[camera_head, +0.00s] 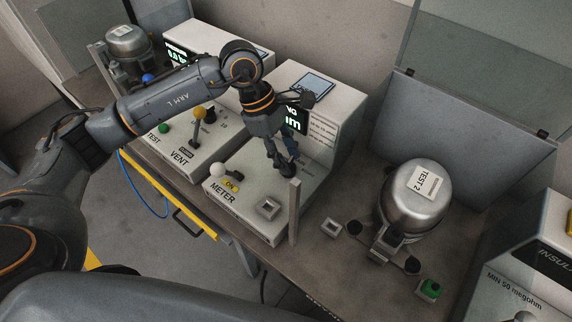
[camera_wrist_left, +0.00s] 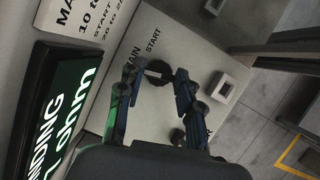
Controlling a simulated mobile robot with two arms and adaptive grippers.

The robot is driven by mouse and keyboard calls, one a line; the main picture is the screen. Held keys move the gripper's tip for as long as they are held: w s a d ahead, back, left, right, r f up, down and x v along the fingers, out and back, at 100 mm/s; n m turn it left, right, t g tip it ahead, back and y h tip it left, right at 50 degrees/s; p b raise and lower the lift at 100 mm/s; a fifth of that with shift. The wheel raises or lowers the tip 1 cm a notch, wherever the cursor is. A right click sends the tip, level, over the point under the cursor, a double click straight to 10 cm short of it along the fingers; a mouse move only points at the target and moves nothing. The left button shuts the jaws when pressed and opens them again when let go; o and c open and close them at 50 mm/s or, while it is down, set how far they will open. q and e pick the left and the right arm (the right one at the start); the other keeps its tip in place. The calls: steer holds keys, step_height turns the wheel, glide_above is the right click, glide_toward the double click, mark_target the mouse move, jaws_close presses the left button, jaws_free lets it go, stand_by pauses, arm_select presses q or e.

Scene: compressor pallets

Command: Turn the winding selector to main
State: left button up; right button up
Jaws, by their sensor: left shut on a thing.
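The winding selector is a dark round knob (camera_wrist_left: 158,72) on the pale sloping top of the winding meter box. In the left wrist view it lies between my finger tips, with the printed words MAIN and START beside it. My left gripper (camera_head: 284,165) reaches down to the box top in the head view; it also shows in the left wrist view (camera_wrist_left: 154,84). It is shut on the selector. The fingers hide much of the knob, so I cannot tell which label it points at. My right gripper is not in view.
A lit display (camera_wrist_left: 60,115) stands behind the knob. A white-tipped METER lever (camera_head: 218,171) and a square socket (camera_head: 267,208) are on the same box. An upright post (camera_head: 294,212) rises close by. The TEST 2 compressor (camera_head: 416,205) stands to the right, the VENT lever (camera_head: 198,118) to the left.

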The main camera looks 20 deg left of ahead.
arm_select(q)
steer(key=shift+m+g+b, duration=0.4)
steer(key=shift+m+b, duration=0.8)
steer(key=shift+b, duration=0.15)
steer(key=o, duration=1.1)
steer(key=shift+o, duration=0.2)
steer(key=shift+r, duration=0.1)
steer(key=v, duration=1.1)
steer(key=shift+w+r, duration=0.2)
steer(key=shift+r, duration=0.25)
